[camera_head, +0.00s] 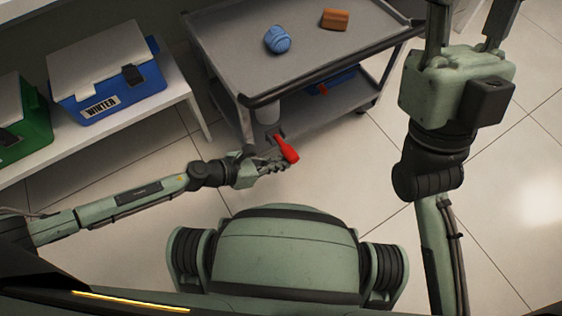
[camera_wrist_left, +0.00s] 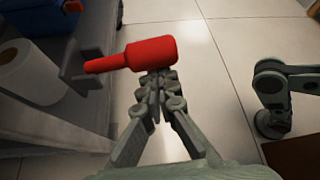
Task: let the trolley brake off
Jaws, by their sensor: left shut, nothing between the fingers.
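The grey trolley (camera_head: 228,58) stands ahead of me in the head view. A red brake lever (camera_head: 287,149) sticks out from its near lower side, sloping down to the right. The lever (camera_wrist_left: 140,53) also shows in the left wrist view, lying across the picture just beyond my fingertips. My left gripper (camera_head: 282,163) is shut and empty, with its fingertips at the thick end of the lever. In the left wrist view the fingertips (camera_wrist_left: 159,77) meet the lever's lower edge; whether they touch is hard to tell. My right gripper is raised at the upper right, its fingertips cut off by the picture edge.
A blue yarn ball (camera_head: 277,39) and a brown block (camera_head: 335,19) lie on the trolley top. A white roll (camera_wrist_left: 32,75) is beside the lever's mount. A white bench (camera_head: 120,128) at left carries a blue box (camera_head: 110,90) and a green box (camera_head: 30,125). The tiled floor is clear.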

